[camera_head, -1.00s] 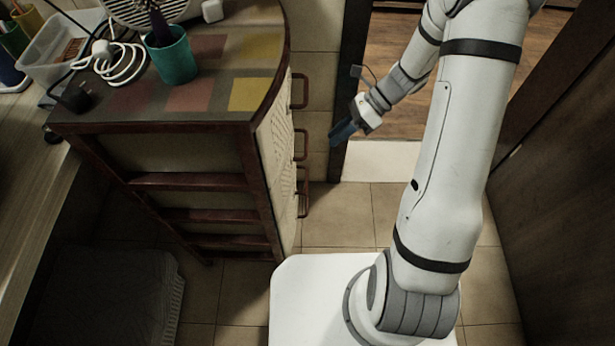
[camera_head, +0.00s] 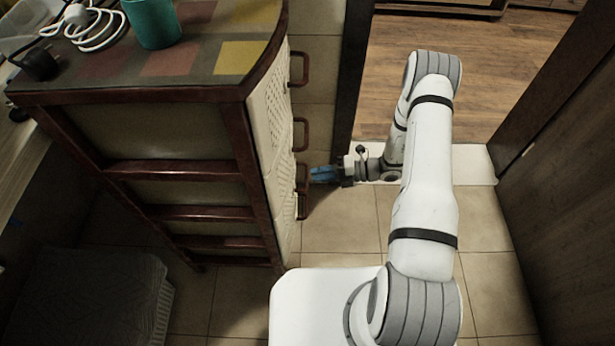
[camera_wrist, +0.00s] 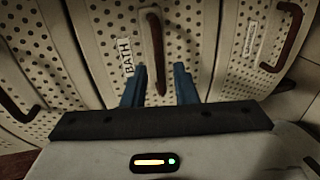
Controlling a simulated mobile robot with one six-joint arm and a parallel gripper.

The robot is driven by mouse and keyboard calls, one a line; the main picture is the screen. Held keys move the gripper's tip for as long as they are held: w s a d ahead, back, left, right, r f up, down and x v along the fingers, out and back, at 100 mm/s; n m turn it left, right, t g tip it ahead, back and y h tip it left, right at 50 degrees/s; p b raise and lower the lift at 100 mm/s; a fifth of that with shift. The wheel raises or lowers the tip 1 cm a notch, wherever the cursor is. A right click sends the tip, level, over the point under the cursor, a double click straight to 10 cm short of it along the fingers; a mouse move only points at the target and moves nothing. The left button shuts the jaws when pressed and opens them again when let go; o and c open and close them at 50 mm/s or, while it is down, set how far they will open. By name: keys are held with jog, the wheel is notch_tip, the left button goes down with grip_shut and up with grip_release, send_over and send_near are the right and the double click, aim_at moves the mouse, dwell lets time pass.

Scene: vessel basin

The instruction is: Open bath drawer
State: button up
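The bath drawer (camera_wrist: 105,35) is perforated cream and bears a "BATH" label (camera_wrist: 126,56). It looks closed in the wrist view. Its dark red-brown handle (camera_wrist: 156,45) extends down between the two blue fingers of my gripper (camera_wrist: 159,80). The fingers are apart, one on each side of the handle, with gaps showing; I cannot tell how deep the handle sits between them. In the head view my gripper (camera_head: 314,174) is close to the lower handles on the cabinet front (camera_head: 270,130), where the drawer label is not legible.
Another drawer handle (camera_wrist: 286,38) is on the right in the wrist view, and one more (camera_wrist: 18,106) on the left. A teal cup (camera_head: 153,22) and a white cable (camera_head: 95,28) are on the cabinet top. A dark wall (camera_head: 560,170) stands at right. Tiled floor is clear beside the cabinet.

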aim_at(307, 175)
jog(key=shift+b+x, duration=0.35)
jog(key=shift+x, duration=1.9)
jog(key=shift+c, duration=0.4)
grip_shut()
